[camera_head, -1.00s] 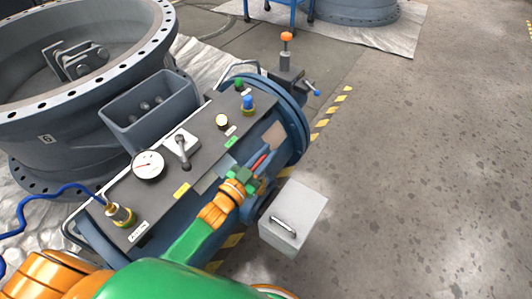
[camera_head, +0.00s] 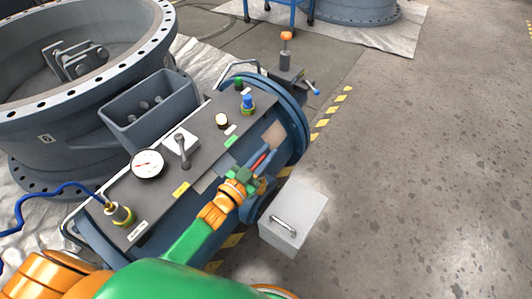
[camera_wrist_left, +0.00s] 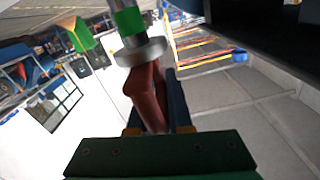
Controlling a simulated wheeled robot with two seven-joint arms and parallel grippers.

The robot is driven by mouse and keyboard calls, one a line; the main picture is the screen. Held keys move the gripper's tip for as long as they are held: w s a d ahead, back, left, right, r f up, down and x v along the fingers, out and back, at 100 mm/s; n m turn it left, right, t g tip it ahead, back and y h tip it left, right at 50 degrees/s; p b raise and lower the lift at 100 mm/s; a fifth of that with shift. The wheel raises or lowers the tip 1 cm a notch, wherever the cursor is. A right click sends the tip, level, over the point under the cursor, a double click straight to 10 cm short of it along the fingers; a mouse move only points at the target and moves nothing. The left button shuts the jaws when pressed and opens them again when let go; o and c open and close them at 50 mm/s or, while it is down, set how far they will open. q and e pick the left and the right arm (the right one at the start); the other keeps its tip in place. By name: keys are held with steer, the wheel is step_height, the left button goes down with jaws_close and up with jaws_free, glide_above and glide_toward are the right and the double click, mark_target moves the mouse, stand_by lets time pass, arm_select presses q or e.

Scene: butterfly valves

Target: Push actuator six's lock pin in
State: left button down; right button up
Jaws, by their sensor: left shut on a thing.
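The actuator is a blue drum (camera_head: 298,125) with a dark top panel (camera_head: 205,142), beside the grey valve body (camera_head: 60,140) marked 6. An orange-topped post (camera_head: 286,54) stands on a block at its far end; I cannot tell whether this is the lock pin. My left gripper (camera_head: 262,163) is over the drum's near right side, its fingers shut on a red piece (camera_head: 263,158). In the left wrist view the red piece (camera_wrist_left: 148,98) sits between the fingers, against or just behind a silver disc (camera_wrist_left: 141,53) on a green-banded rod. My right gripper is out of view.
A grey box with a handle (camera_head: 293,215) is right of the gripper. A gauge (camera_head: 147,164), a lever (camera_head: 182,146) and a blue knob (camera_head: 248,104) stand on the panel. Floor on the right is clear.

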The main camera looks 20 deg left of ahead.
arm_select(q)
step_height(320, 180, down, 4)
steer(key=shift+r+b, duration=0.1)
steer(key=shift+b, duration=1.1)
steer(key=c, duration=0.9)
jaws_free()
steer(key=shift+a, duration=0.1)
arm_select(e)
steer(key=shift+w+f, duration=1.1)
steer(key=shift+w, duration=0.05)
arm_select(q)
steer(key=shift+s+r+p, duration=0.1)
steer(key=shift+s+p, duration=0.15)
steer(key=shift+p, duration=0.05)
steer(key=p+v, duration=0.1)
steer(key=v, duration=0.5)
steer(key=shift+s+a, duration=0.15)
steer(key=shift+s, duration=0.15)
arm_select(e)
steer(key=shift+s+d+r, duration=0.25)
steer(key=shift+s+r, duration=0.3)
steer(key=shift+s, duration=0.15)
